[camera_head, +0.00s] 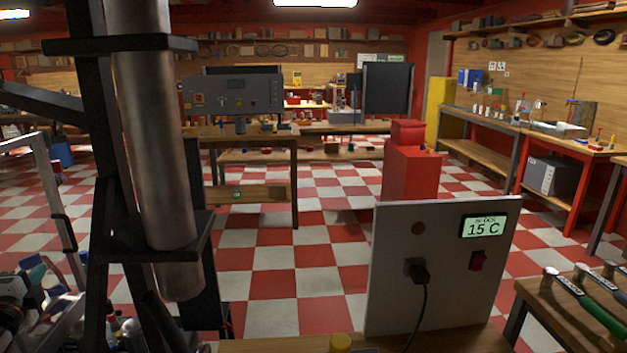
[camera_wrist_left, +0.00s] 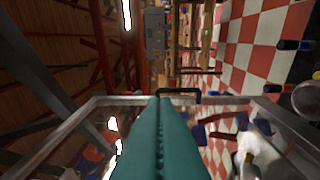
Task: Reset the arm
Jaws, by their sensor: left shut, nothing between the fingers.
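In the left wrist view, the two teal fingers of my left gripper (camera_wrist_left: 160,102) lie side by side, pressed together along their length, with nothing between them. They point toward a grey metal frame with a black handle (camera_wrist_left: 182,93). Whether they touch it I cannot tell. In the head view I cannot clearly pick out this gripper among the clutter at the lower left. My right gripper shows in neither view.
A black stand with a grey metal cylinder (camera_head: 150,130) fills the head view's left. A white panel (camera_head: 440,270) with a "15 C" display and a plugged-in black cable stands front right. A red cabinet (camera_head: 411,175) stands behind it. Checkered floor (camera_head: 300,255) is open in the middle.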

